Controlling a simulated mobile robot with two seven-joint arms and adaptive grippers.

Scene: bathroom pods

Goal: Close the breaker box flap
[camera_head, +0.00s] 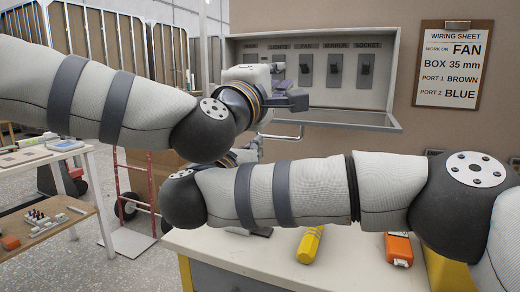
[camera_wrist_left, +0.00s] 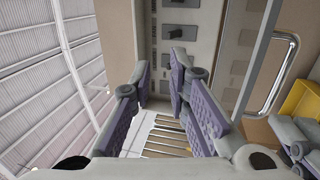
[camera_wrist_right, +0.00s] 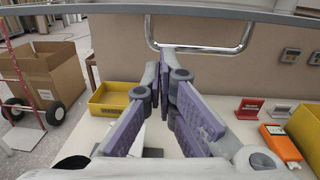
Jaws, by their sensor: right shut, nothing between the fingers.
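The breaker box (camera_head: 340,45) is on the brown wall, with a row of dark switches showing. Its grey flap (camera_head: 350,118) is open, jutting out from the lower part of the box. The flap's metal handle (camera_head: 283,137) shows below its front edge, and also in the left wrist view (camera_wrist_left: 277,85) and right wrist view (camera_wrist_right: 200,49). My left gripper (camera_wrist_left: 160,80) is open and empty in front of the switches, above the flap. My right gripper (camera_wrist_right: 169,72) is shut and empty, just below the handle in its wrist view; in the head view it is mostly hidden behind my arms.
Below is a pale worktop (camera_head: 345,265) with a yellow tool (camera_head: 309,245), an orange device (camera_head: 398,249) and a yellow bin (camera_wrist_right: 110,98). A wiring sheet (camera_head: 453,65) hangs at right. A red hand truck (camera_head: 128,195) and side table (camera_head: 45,160) stand at left.

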